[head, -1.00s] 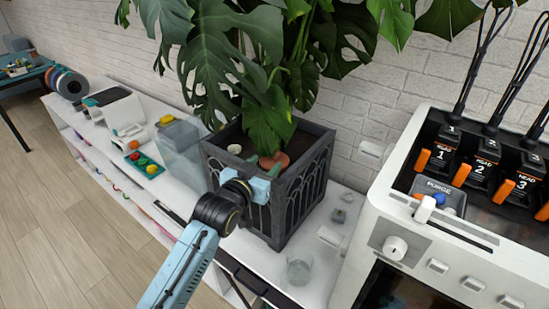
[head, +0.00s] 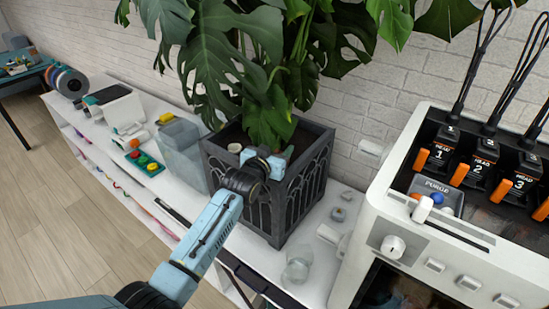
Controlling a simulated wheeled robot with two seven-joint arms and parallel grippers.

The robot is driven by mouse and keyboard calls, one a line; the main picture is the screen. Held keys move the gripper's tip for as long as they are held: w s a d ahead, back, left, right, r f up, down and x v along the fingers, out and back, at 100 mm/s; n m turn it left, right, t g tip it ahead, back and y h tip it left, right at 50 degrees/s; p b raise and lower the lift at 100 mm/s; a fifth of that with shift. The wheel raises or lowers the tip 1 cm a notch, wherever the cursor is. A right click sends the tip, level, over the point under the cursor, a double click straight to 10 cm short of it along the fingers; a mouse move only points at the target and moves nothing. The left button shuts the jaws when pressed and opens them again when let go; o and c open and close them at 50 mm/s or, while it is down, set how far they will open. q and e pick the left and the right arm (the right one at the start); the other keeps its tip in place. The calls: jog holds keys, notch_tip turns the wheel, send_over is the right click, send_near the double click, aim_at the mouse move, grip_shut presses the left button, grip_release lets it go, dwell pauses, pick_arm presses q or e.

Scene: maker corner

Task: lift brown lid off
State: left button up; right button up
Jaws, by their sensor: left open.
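My left gripper (head: 268,162) is open over the front rim of the dark planter (head: 257,212), at the soil. Its blue jaw parts face into the planter. The reddish-brown round piece seen there earlier, which may be the brown lid, does not show clearly now; my gripper and the leaves cover that spot. I cannot tell whether the jaws touch it. My right gripper is not in view.
A large leafy plant (head: 265,120) rises from the planter. A clear glass (head: 297,268) stands on the white shelf in front. A white machine (head: 440,230) with numbered heads blocks the right side.

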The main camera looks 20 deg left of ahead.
pick_arm(q)
jog(key=c, duration=1)
